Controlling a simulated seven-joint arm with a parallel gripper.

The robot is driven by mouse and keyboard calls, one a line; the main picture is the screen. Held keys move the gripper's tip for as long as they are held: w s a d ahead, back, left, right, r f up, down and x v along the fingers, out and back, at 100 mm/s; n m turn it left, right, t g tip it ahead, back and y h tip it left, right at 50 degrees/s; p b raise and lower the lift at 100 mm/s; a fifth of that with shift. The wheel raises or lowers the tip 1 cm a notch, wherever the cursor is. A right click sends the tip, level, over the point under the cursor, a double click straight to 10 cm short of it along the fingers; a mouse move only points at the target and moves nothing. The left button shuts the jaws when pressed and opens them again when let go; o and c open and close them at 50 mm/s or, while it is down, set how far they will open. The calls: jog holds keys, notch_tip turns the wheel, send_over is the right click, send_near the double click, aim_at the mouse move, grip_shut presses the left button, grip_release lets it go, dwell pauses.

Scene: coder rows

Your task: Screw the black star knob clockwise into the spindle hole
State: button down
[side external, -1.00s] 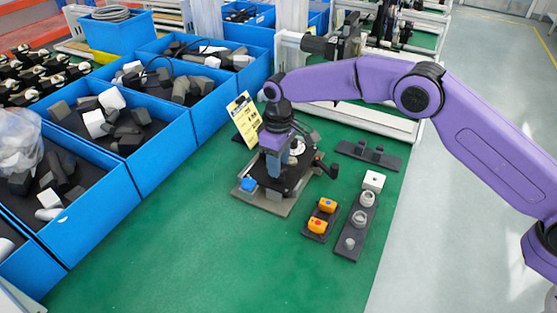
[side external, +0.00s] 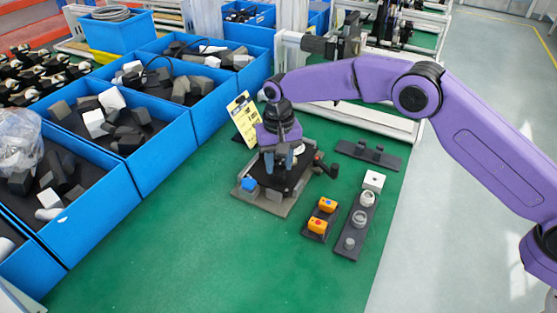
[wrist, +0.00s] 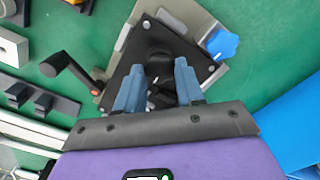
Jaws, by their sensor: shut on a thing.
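My gripper (side external: 279,168) points down over the black plate of the fixture (side external: 299,178), which sits on a grey base. In the wrist view my two blue-grey fingertips (wrist: 158,75) are shut on a dark piece between them, the black star knob (wrist: 158,56), low over the middle of the black plate (wrist: 122,75). The knob's lobes are hard to make out against the dark plate. The spindle hole is hidden beneath the knob and fingers, so I cannot tell how deep the knob sits.
A crank handle with a red part (wrist: 68,70) sticks out from the fixture. A blue knob (side external: 248,184) is at its front-left corner. An orange-block tray (side external: 310,236) and a dark strip with light rings (side external: 346,247) lie right. Blue bins (side external: 150,180) line the left.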

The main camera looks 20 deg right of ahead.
jog(key=m, duration=0.3)
dwell(0.4)
jog(key=shift+m, duration=1.2)
jog(key=c, duration=1.1)
grip_release()
jog(key=shift+m, duration=0.4)
jog(key=o, duration=0.5)
jog(key=shift+r, duration=0.1)
notch_tip(320, 180, up, 17)
